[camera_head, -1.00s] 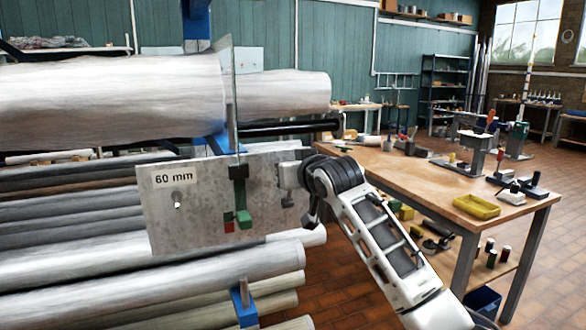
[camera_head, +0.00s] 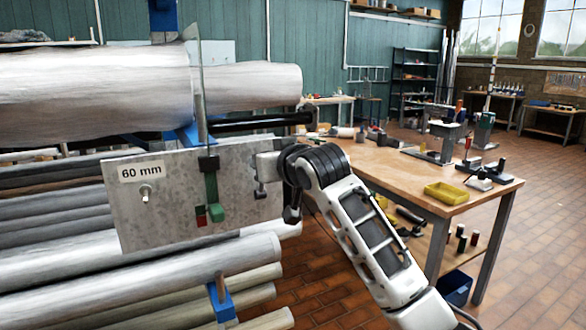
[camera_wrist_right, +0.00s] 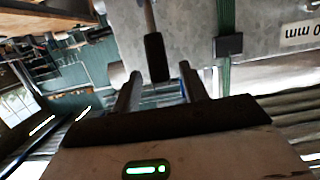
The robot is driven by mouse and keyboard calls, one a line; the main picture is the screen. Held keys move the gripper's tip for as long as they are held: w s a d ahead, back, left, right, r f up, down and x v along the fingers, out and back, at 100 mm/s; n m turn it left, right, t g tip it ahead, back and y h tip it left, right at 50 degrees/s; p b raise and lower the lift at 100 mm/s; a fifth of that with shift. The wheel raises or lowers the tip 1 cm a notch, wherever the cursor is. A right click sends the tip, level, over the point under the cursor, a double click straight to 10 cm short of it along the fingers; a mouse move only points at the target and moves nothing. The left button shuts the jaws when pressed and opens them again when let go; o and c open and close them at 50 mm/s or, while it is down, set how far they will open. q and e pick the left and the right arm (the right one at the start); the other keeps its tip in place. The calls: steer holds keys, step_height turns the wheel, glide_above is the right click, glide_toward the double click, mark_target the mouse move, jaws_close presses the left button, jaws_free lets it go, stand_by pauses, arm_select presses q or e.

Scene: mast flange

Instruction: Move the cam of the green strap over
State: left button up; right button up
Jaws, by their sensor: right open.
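The green strap (camera_head: 211,188) hangs down the front of an upright grey metal plate marked "60 mm" (camera_head: 180,230). A black block, seemingly its cam (camera_head: 208,164), sits on it near the plate's top edge. Lower down are a green block (camera_head: 217,213) and a small red piece (camera_head: 200,217). My right gripper (camera_head: 262,168) is at the plate's right part, right of the strap. In the right wrist view the fingers (camera_wrist_right: 160,88) are open, beside the strap (camera_wrist_right: 226,15) and black block (camera_wrist_right: 228,45). A black-tipped rod (camera_wrist_right: 155,58) shows just beyond the fingers; contact is unclear. My left gripper is out of view.
Large pale pipes (camera_head: 95,95) lie behind and above the plate, with more pipes (camera_head: 150,275) stacked below. A metal stud (camera_head: 146,193) sticks out of the plate's left side. A wooden workbench (camera_head: 400,170) with tools and a yellow tray (camera_head: 446,193) stands at right.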

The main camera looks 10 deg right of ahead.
steer(key=b+v, duration=0.2)
steer(key=v, duration=1)
steer(key=shift+s, duration=0.1)
